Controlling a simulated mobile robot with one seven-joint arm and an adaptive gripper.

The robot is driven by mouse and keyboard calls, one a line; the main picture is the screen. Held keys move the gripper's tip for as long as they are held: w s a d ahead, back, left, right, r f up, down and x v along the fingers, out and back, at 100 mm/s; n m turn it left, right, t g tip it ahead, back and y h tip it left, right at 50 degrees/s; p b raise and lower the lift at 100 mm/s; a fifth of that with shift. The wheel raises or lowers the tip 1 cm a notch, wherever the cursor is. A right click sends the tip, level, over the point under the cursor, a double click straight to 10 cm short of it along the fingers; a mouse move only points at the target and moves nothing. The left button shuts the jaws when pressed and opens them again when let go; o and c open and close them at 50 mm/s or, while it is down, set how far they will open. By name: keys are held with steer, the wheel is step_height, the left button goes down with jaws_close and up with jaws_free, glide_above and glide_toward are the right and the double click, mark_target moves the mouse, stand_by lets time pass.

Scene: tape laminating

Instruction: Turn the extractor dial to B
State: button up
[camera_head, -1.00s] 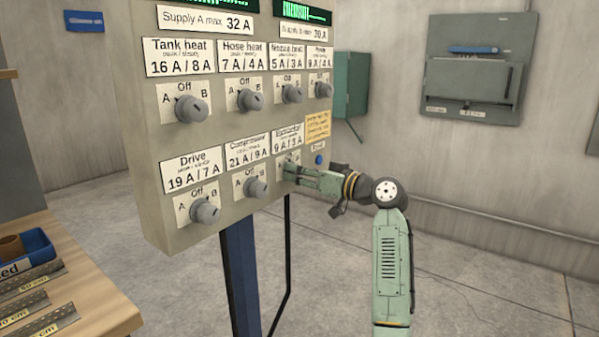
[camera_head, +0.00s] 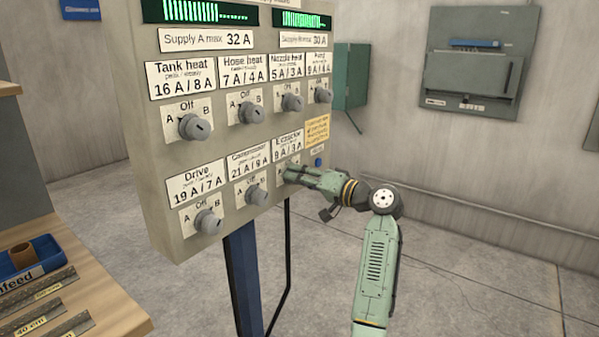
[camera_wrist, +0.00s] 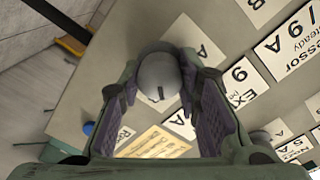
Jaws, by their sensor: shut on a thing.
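The extractor dial is the grey round knob (camera_wrist: 158,76) between my fingers in the wrist view. A dark slot on its face points toward the bottom of that view. A letter A (camera_wrist: 202,50) shows on its plate at the upper right; I cannot make out the B mark. My gripper (camera_wrist: 163,105) is shut on the dial, one finger on each side. In the head view my gripper (camera_head: 288,174) reaches the panel at the lower right, under the Extractor label (camera_head: 288,144), and hides most of the dial.
The grey control panel (camera_head: 228,118) carries several other dials; the compressor dial (camera_head: 257,194) is just left of my gripper. A yellow note (camera_head: 317,130) and blue button (camera_head: 319,162) are close to it. A wooden bench (camera_head: 105,295) stands at lower left. Floor to the right is clear.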

steer(key=shift+a+m, duration=0.15)
steer(key=shift+m, duration=0.25)
steer(key=o, duration=1.1)
steer(key=shift+a, duration=0.1)
steer(key=shift+o, duration=0.2)
steer(key=shift+d, duration=0.2)
steer(key=v, duration=1.1)
steer(key=shift+s+d, duration=0.25)
steer(key=shift+d, duration=0.05)
